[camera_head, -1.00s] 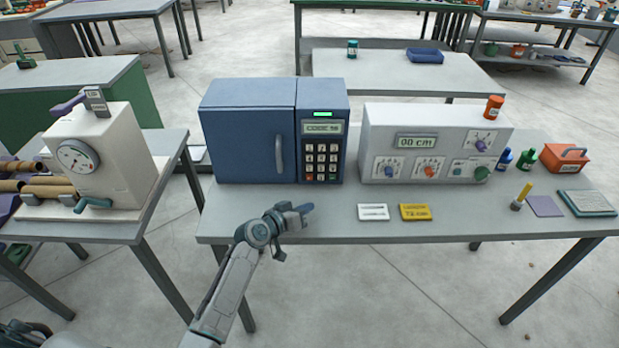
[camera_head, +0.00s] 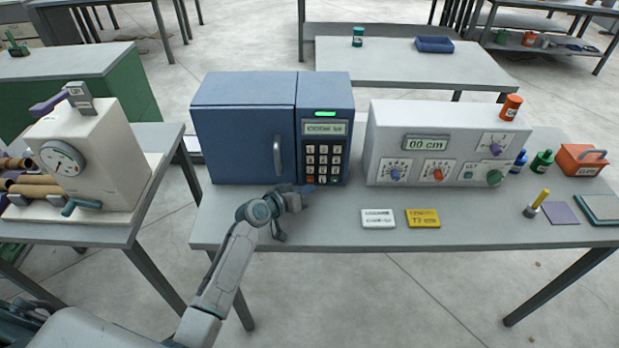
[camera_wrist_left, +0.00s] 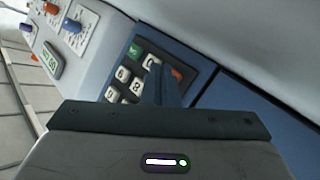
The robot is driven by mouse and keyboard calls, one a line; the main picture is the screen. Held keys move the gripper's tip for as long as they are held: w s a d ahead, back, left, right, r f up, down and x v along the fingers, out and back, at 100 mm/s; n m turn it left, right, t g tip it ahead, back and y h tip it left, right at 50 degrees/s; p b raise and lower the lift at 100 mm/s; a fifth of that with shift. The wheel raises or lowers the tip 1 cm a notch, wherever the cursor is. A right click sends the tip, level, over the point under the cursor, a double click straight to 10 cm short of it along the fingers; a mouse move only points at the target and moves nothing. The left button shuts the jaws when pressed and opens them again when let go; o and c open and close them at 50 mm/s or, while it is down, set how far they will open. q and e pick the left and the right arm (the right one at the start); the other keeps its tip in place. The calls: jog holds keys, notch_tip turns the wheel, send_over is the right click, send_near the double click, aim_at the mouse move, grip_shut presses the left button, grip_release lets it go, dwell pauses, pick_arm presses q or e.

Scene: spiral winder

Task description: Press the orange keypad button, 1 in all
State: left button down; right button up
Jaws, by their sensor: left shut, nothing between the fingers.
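The blue cabinet (camera_head: 245,130) stands on the table, with a keypad (camera_head: 322,160) on its right-hand panel below a small display (camera_head: 324,129). The orange button (camera_wrist_left: 177,75) is at one end of the keypad's bottom row, with a green button (camera_wrist_left: 135,50) at the other end. My left gripper (camera_head: 306,190) is shut and empty, just in front of the keypad's lower left corner. In the left wrist view its fingers (camera_wrist_left: 161,72) appear beside the orange button, partly covering the neighbouring white key. I cannot tell whether they touch the panel. My right gripper is not in view.
A grey control box (camera_head: 445,145) with knobs stands right of the cabinet. A white card (camera_head: 378,218) and a yellow card (camera_head: 423,218) lie in front of it. A beige machine with a dial (camera_head: 95,155) stands on the left table.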

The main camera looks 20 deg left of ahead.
pick_arm(q)
jog(key=shift+w+d, duration=0.1)
jog(key=shift+d, duration=0.1)
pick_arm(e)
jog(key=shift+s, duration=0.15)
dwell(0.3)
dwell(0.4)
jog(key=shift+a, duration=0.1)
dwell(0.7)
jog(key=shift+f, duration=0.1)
pick_arm(q)
jog(key=shift+w+b, duration=0.25)
jog(key=shift+b, duration=0.1)
jog(key=shift+w+a, duration=0.15)
jog(key=shift+a, duration=0.05)
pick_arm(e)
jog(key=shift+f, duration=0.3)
